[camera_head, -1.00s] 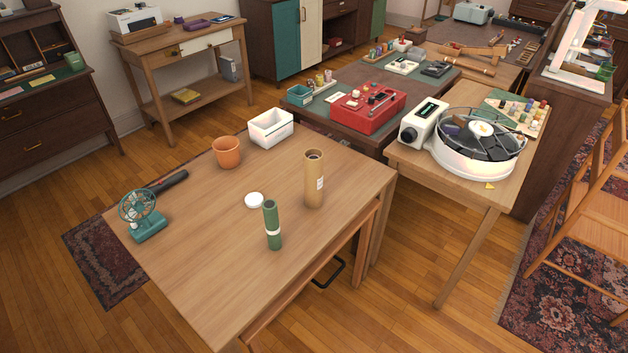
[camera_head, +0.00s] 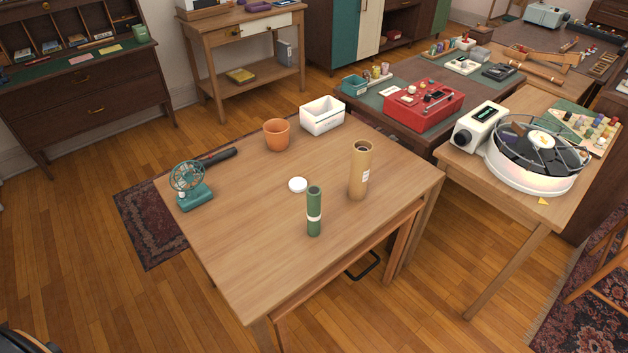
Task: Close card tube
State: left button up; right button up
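A tan card tube (camera_head: 360,171) stands upright near the right side of the wooden table. Its top end looks open and dark inside, and a white label is on its side. A round white cap (camera_head: 298,185) lies flat on the table to the left of the tube, apart from it. A green cylinder with a pale band (camera_head: 314,212) stands upright in front of the cap. Neither of my grippers shows in the head view.
The wooden table (camera_head: 250,235) also holds a teal fan (camera_head: 190,186), a dark cylindrical object (camera_head: 219,157), an orange pot (camera_head: 277,134) and a white bin (camera_head: 322,115). Its front left is bare. A side table with a round white machine (camera_head: 535,178) stands right.

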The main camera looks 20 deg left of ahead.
aim_at(360, 160)
jog(key=i+l+u, duration=0.15)
jog(key=u, duration=0.3)
jog(key=i+l+u, duration=0.1)
jog(key=l+u, duration=0.15)
jog(key=u, duration=0.25)
jog(key=i+l+u, duration=0.1)
jog(key=l, duration=0.4)
jog(key=i+l+u, duration=0.1)
jog(key=l, duration=0.4)
jog(key=i+l+u, duration=0.1)
jog(key=l, duration=0.4)
jog(key=i+l+u, duration=0.1)
jog(key=l, duration=0.4)
